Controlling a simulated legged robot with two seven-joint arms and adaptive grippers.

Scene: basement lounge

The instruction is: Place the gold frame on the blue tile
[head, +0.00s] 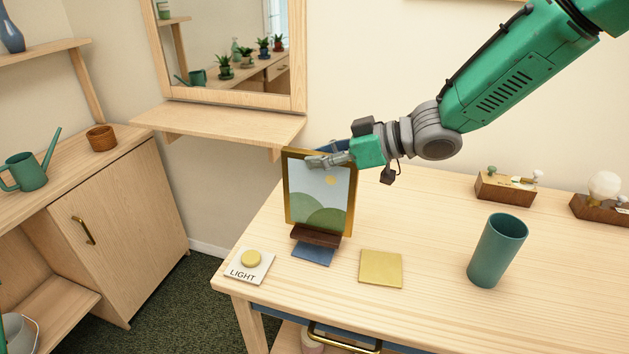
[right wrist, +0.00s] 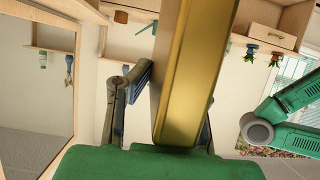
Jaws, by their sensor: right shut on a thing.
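The gold frame (head: 289,192) stands upright with a picture of green hills, a pale sky and a yellow sun; its foot is a dark wooden block (head: 316,236). My right gripper (head: 328,160) is shut on the frame's upper part. In the right wrist view the frame's gold edge (right wrist: 189,75) sits between the two fingers. The blue tile (head: 313,254) lies on the table, with its front part showing just below the wooden foot. The foot hides the tile's back part; I cannot tell whether they touch. My left gripper is not in view.
A yellow tile (head: 381,268) lies right of the blue one, and a white LIGHT button plate (head: 249,265) lies left near the table edge. A teal cup (head: 497,250) stands further right. Two wooden blocks with knobs (head: 506,187) (head: 603,206) stand at the back right.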

